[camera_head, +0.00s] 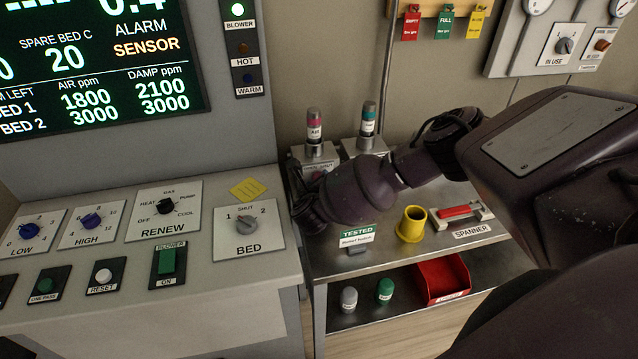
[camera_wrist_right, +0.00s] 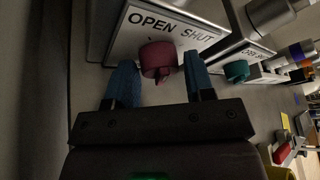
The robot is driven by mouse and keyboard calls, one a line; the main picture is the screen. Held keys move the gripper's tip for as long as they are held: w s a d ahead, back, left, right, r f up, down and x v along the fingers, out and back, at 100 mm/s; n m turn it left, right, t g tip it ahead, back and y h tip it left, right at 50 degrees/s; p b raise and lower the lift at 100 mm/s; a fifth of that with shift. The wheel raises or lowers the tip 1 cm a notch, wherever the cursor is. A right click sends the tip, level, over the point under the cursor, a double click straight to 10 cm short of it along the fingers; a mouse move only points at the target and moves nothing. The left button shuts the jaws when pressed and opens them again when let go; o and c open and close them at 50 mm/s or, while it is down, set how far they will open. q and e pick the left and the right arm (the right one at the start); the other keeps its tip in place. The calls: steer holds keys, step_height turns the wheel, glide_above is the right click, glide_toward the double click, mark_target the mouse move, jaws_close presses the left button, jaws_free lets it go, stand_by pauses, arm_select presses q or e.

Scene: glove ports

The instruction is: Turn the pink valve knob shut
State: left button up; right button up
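The pink valve knob (camera_wrist_right: 158,60) sticks out of a white plate (camera_wrist_right: 125,48) marked OPEN and SHUT in the right wrist view. Its pointer side faces down towards my gripper. My right gripper (camera_wrist_right: 160,72) is open, with one blue finger on each side of the knob and a small gap showing on both sides. In the head view my right arm reaches in from the right, and its wrist (camera_head: 312,205) is in front of the pink-banded cylinder's block (camera_head: 318,152); I cannot make out the knob or fingertips there. My left gripper is not in view.
A teal knob (camera_wrist_right: 237,71) sits on a similar block to the right. On the bench are a yellow cup (camera_head: 411,224) and a red-handled spanner (camera_head: 460,211). A console with a BED dial (camera_head: 247,225) stands at the left. A red bin (camera_head: 442,280) is on the lower shelf.

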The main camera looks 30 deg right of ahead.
steer(key=c, duration=0.6)
steer(key=shift+m, duration=0.3)
steer(key=shift+s+d+m+y, duration=0.1)
steer(key=shift+d+m+y, duration=0.05)
steer(key=shift+m+y, duration=0.5)
steer(key=m+y, duration=0.2)
steer(key=m, duration=0.1)
steer(key=shift+d+r+y, duration=0.1)
steer(key=shift+d+y, duration=0.05)
steer(key=shift+y, duration=0.1)
steer(key=shift+d+m+t+y+b, duration=0.1)
steer(key=shift+m+t+y+b, duration=0.2)
steer(key=shift+m+y, duration=0.9)
steer(key=shift+m+y+b, duration=0.3)
steer(key=shift+m+y, duration=0.1)
steer(key=shift+m, duration=0.25)
steer(key=shift+s, duration=0.1)
steer(key=o, duration=0.6)
